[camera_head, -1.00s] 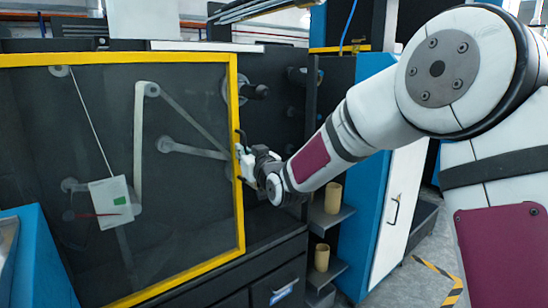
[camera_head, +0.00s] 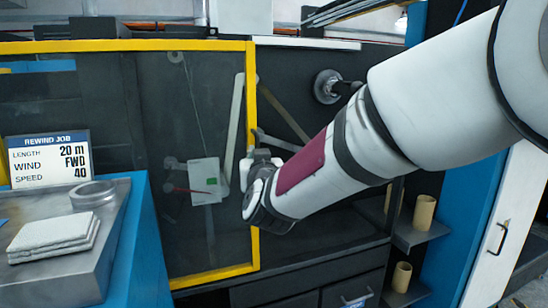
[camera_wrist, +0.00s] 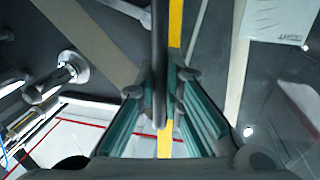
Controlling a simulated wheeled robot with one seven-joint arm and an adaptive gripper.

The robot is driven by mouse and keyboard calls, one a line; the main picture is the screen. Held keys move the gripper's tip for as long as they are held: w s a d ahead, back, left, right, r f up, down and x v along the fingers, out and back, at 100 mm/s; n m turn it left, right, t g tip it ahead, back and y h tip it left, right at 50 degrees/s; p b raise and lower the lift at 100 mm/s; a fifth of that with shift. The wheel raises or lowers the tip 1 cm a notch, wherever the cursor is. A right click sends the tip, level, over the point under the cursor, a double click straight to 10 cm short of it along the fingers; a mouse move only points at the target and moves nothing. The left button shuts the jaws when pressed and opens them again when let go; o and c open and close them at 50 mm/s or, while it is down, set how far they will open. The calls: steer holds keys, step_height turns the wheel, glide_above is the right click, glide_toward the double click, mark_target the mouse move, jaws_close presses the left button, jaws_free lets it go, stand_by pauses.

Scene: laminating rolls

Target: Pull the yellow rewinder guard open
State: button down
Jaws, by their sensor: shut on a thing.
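The rewinder guard is a clear panel in a yellow frame (camera_head: 251,100), at the left and centre of the head view. Its yellow edge strip (camera_wrist: 175,25) runs down the middle of the wrist view. My gripper (camera_head: 262,156) is at the frame's right upright in the head view, partly hidden by my own wrist. In the wrist view my gripper (camera_wrist: 166,108) has its green-sided fingers closed around the black bar handle (camera_wrist: 159,50) beside the yellow strip. Rollers and web at the right of the frame show uncovered; others show through the panel.
A rewind job sign (camera_head: 48,158) reading 20 m, FWD, 40 stands at the left. A metal bench top (camera_head: 60,265) holds a grey ring (camera_head: 93,195) and folded white cloths (camera_head: 55,237). Shelves with tan cores (camera_head: 424,212) stand at the right.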

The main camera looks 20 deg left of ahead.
steer(key=c, duration=1.7)
jaws_free()
steer(key=v, duration=1.2)
